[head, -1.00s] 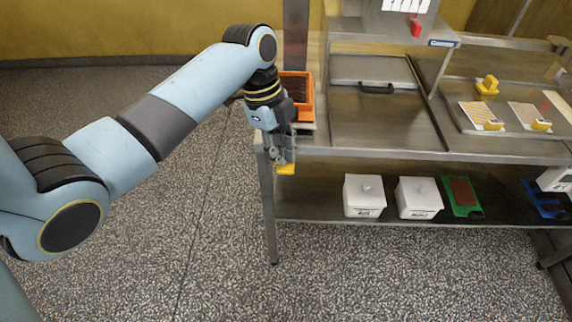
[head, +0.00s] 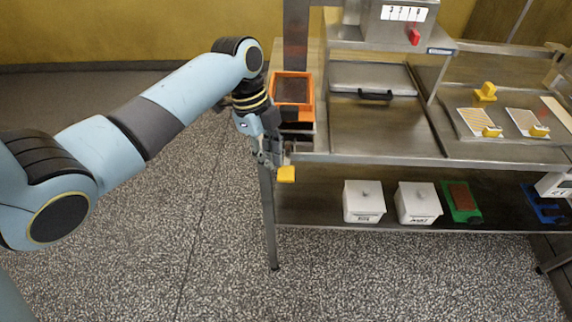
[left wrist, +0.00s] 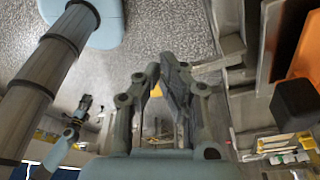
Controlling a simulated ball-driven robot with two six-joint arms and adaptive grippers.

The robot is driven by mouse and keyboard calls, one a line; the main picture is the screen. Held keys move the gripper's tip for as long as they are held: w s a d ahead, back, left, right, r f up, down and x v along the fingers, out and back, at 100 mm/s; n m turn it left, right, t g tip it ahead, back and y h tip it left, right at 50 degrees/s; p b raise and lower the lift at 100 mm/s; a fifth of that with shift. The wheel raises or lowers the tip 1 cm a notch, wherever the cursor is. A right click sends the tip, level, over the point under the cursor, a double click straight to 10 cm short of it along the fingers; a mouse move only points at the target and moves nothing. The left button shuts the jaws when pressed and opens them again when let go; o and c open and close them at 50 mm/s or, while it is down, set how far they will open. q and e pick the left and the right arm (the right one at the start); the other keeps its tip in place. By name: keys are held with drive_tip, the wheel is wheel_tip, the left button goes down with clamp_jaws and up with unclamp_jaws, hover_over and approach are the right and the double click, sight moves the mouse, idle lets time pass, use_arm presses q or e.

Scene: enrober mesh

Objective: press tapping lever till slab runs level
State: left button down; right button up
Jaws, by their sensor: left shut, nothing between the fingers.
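A yellow tab (head: 286,174), which looks like the tapping lever's end, sticks out below the table's front edge at its left corner. An orange frame (head: 292,74) holding a dark brown slab (head: 292,90) stands above it; I cannot tell whether the slab is level. My left gripper (head: 270,163) is shut and empty, just left of the tab, with a small gap seeming to separate them. In the left wrist view its fingertips (left wrist: 165,64) meet, and a bit of yellow (left wrist: 156,90) shows behind them. What may be my right gripper shows small at lower left there.
The steel table (head: 375,140) carries a lidded tray and a panel with yellow-handled plates (head: 487,122). Two white lidded boxes (head: 364,202) and green and blue items sit on the lower shelf (head: 320,208). Floor left of the table is clear.

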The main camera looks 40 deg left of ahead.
use_arm(q)
drive_tip(key=v, duration=1.2)
